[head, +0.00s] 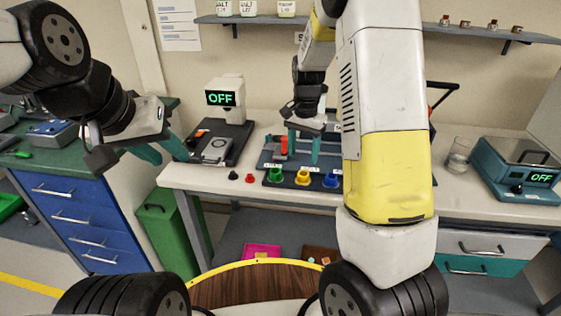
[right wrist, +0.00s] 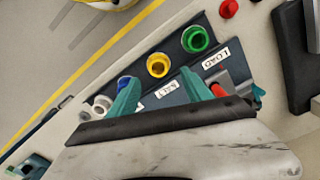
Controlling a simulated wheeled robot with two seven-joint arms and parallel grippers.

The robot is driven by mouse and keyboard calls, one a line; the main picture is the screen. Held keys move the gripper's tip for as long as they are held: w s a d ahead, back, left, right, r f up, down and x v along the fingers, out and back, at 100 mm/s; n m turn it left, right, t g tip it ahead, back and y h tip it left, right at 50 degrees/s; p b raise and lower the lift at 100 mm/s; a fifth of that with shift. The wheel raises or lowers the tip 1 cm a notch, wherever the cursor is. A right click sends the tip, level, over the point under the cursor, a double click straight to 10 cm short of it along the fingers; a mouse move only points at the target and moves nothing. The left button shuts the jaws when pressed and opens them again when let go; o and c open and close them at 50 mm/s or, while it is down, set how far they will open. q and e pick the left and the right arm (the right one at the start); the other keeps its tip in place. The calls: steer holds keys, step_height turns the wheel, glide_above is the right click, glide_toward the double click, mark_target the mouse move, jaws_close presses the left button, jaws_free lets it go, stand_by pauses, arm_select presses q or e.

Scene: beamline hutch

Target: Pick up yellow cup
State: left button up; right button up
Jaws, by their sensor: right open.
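The yellow cup (head: 303,178) stands in a dark rack (head: 266,181) on the white bench, between a green cup (head: 275,174) and a blue cup (head: 331,180). In the right wrist view the yellow cup (right wrist: 158,65) lies just beyond the space between my two teal fingers, open end showing. My right gripper (head: 303,150) is open and empty, above and behind the cup row; its fingers also show in the right wrist view (right wrist: 162,85). My left gripper (head: 167,156) looks open and empty, left of the bench's front edge, far from the cups.
A red cup-like piece (head: 250,178) and a small black piece (head: 234,175) stand left of the rack. A device reading OFF (head: 222,97) stands behind them. A glass (head: 459,155) and a teal scale (head: 518,170) are at right. A white cup (right wrist: 102,103) is past the blue one.

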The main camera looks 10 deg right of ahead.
mark_target(303, 171)
steer(key=shift+w+f, duration=0.1)
steer(key=shift+f, duration=0.45)
steer(key=f, duration=0.6)
steer(key=shift+d+f, duration=0.2)
steer(key=shift+f, duration=0.2)
steer(key=shift+c, duration=0.4)
jaws_close()
steer(key=shift+r, duration=0.1)
